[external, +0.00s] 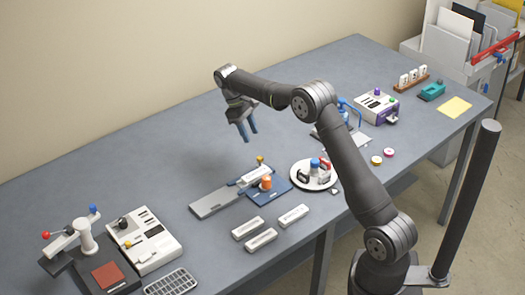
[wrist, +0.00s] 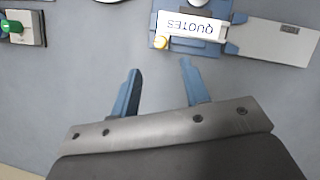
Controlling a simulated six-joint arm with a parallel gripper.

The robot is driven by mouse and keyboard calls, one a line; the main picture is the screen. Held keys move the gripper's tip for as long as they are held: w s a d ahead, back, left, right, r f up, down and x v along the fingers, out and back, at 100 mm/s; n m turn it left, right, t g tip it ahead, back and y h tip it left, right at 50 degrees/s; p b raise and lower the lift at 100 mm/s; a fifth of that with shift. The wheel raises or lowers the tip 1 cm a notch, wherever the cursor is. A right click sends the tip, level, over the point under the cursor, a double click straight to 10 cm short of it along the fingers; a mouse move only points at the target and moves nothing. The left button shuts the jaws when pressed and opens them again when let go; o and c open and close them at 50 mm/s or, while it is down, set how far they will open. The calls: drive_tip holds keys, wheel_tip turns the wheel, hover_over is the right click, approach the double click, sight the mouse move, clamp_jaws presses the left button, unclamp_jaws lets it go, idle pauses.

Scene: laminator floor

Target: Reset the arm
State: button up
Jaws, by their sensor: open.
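My gripper (external: 245,130) is in the air above the back part of the grey table, in the external view. Its two blue fingers are apart with nothing between them, and the open gripper (wrist: 160,92) also shows in the wrist view. My arm reaches from its base at the lower right, up and over to the left. The gripper is apart from the objects on the table.
A blue fixture (external: 272,193) holds a white block marked "QUOTES" (wrist: 188,26). Three white blocks (external: 262,239) lie in front of it. A round white tray (external: 302,182) stands to its right. Machines stand at both table ends. The back left table is clear.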

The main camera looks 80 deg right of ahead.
sight(260, 158)
drive_tip(key=x, duration=0.8)
drive_tip(key=shift+s+a+f, duration=0.1)
drive_tip(key=shift+s+f, duration=0.1)
drive_tip(key=shift+f, duration=0.15)
drive_tip(key=v, duration=1.2)
drive_tip(key=x, duration=1.2)
drive_tip(key=n, duration=0.2)
drive_tip(key=n+h, duration=0.1)
drive_tip(key=shift+a+n+g+h, duration=0.15)
drive_tip(key=shift+n+g+h, duration=0.15)
drive_tip(key=shift+n, duration=0.1)
drive_tip(key=n+h, duration=0.1)
drive_tip(key=n, duration=0.1)
drive_tip(key=n+h, duration=0.1)
drive_tip(key=n, duration=0.2)
drive_tip(key=shift+a, duration=0.2)
drive_tip(key=n+t+h, duration=0.1)
drive_tip(key=n, duration=0.3)
drive_tip(key=shift+s+a, duration=0.1)
drive_tip(key=shift+a, duration=0.05)
drive_tip(key=n+t, duration=0.1)
drive_tip(key=n, duration=0.1)
drive_tip(key=n+h, duration=0.1)
drive_tip(key=n, duration=0.2)
drive_tip(key=shift+s+a+t, duration=0.1)
drive_tip(key=shift+s+t, duration=0.05)
drive_tip(key=shift+t, duration=0.25)
